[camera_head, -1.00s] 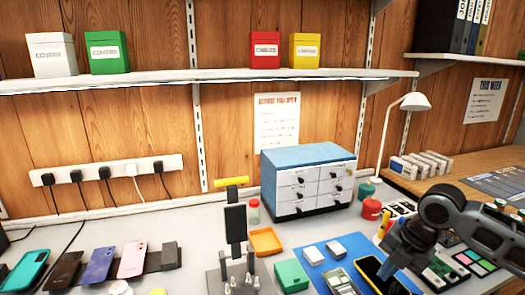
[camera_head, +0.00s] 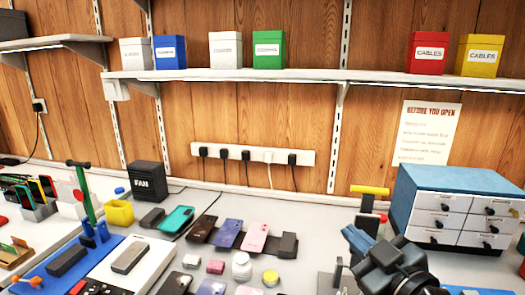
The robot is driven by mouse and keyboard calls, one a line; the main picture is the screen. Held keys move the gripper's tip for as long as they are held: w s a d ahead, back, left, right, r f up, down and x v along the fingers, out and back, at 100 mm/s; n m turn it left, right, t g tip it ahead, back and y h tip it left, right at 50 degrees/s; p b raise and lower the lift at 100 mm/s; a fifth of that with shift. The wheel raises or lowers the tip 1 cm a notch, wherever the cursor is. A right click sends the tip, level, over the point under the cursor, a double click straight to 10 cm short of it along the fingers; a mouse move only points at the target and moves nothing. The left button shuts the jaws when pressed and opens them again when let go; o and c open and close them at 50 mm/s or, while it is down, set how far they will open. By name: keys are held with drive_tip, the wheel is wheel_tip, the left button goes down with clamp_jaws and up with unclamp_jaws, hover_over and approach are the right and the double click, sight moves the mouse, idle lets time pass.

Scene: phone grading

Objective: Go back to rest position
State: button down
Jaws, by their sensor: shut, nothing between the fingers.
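My gripper (camera_head: 357,240) shows at the lower right of the head view, at the end of my dark arm. Its blue-grey fingers point up and to the left and are shut with nothing between them. It is in front of the stand with the yellow top bar (camera_head: 370,190) and hides part of it. It appears left of the blue-topped drawer cabinet (camera_head: 455,187). I cannot tell how high it is above the bench.
Several phones, such as the pink one (camera_head: 254,237), lie on the bench left of my gripper. A power strip (camera_head: 253,155) is on the wall. A shelf (camera_head: 330,75) with boxes runs above. At left are a black fan box (camera_head: 147,180) and a yellow bin (camera_head: 119,213).

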drive_tip(key=s+a+f+m+h, duration=0.1)
drive_tip(key=s+f+m+h, duration=0.35)
drive_tip(key=s, duration=0.65)
drive_tip(key=s+a+f+m+h, duration=0.1)
drive_tip(key=s+f+m, duration=0.55)
drive_tip(key=s, duration=0.45)
drive_tip(key=s+d+n+g, duration=0.1)
drive_tip(key=s+d, duration=0.2)
drive_tip(key=s, duration=0.6)
drive_tip(key=s+d+r+n, duration=0.1)
drive_tip(key=s+d, duration=0.3)
drive_tip(key=s, duration=0.6)
drive_tip(key=shift+s+n+g, duration=0.25)
drive_tip(key=shift+n+g, duration=0.05)
drive_tip(key=shift+g, duration=0.1)
drive_tip(key=shift+y, duration=0.25)
